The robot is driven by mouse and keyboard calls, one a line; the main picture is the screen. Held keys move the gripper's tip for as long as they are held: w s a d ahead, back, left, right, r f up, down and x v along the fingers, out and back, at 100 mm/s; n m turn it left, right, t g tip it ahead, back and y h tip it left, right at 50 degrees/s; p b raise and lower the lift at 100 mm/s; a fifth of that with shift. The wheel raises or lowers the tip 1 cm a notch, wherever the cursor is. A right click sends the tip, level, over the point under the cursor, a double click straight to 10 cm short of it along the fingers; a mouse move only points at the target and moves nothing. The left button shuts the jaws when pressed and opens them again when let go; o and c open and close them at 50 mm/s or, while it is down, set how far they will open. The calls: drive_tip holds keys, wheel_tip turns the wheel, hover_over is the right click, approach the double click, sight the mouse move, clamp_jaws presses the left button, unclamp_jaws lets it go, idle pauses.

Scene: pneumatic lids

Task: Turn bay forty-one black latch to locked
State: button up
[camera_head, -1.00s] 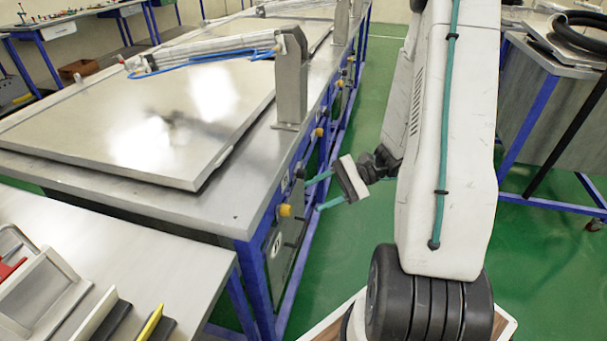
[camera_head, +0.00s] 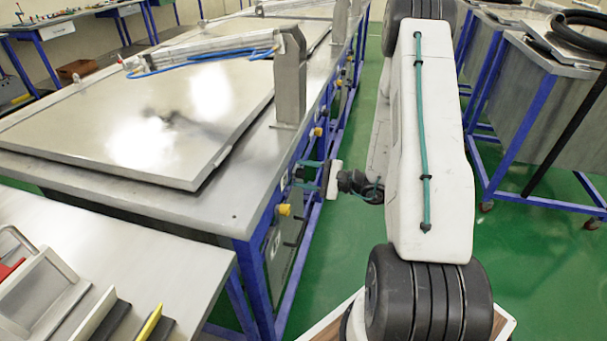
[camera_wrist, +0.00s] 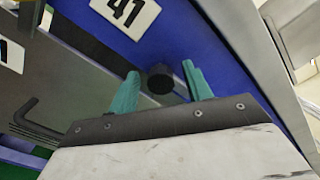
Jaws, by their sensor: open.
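The black latch (camera_wrist: 160,80) is a short dark knob on the blue frame rail, just below the white number plate 41 (camera_wrist: 126,12) in the wrist view. My gripper (camera_wrist: 162,84) is open, with one teal finger on each side of the latch. I cannot tell whether either finger touches it. In the head view my gripper (camera_head: 300,174) reaches left to the bench's blue side rail, and the latch cannot be made out there.
A steel bench (camera_head: 110,194) with a flat metal lid (camera_head: 205,105) stands left of my arm. Yellow knobs (camera_head: 283,209) line its side. A black bent handle (camera_wrist: 38,128) lies left in the wrist view.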

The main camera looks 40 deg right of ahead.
drive_tip(key=shift+w+a, duration=0.2)
drive_tip(key=c, duration=1)
drive_tip(key=shift+o, duration=0.2)
